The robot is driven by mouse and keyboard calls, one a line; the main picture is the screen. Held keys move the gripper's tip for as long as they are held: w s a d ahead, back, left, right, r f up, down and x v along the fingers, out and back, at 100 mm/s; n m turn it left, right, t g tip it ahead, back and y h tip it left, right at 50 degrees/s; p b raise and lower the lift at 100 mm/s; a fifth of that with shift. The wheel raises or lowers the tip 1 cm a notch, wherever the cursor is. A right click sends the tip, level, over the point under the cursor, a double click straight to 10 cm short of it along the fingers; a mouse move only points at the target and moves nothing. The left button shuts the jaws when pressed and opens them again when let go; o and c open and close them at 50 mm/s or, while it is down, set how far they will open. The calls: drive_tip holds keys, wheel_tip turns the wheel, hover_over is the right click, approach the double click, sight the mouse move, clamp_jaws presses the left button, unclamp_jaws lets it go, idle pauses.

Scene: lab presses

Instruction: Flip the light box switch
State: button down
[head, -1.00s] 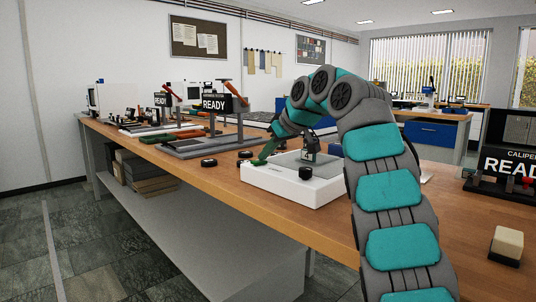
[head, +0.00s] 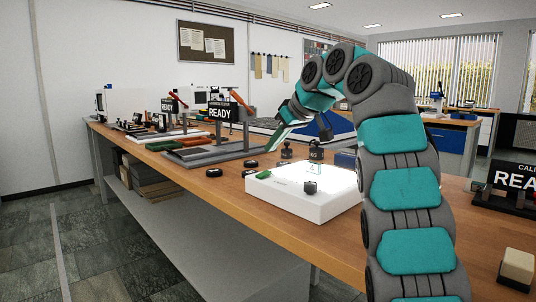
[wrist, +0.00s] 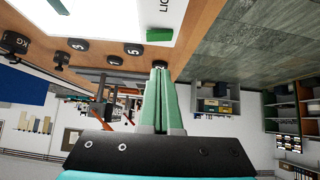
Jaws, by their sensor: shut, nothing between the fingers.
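The white light box (head: 290,208) sits on the wooden bench, and its top glows bright white. Its green switch (head: 263,174) is at the box's left corner. The switch also shows in the wrist view (wrist: 160,34), at the edge of the glowing box. My gripper (head: 272,149) is in the air above and behind the switch, apart from it. Its two green fingers (wrist: 158,70) are together with nothing between them. A black knob (head: 310,187) is on the box's top near the front edge.
Several black weights (head: 214,172) stand on the bench left of and behind the box. A press with a READY sign (head: 220,113) is farther left. A pale block (head: 518,265) lies at the lower right. The bench's front edge runs close to the box.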

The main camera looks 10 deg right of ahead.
drive_tip(key=p+v, duration=0.1)
drive_tip(key=v, duration=0.5)
drive_tip(key=shift+s+d+r, duration=0.15)
drive_tip(key=shift+r, duration=0.05)
drive_tip(key=shift+d, duration=0.1)
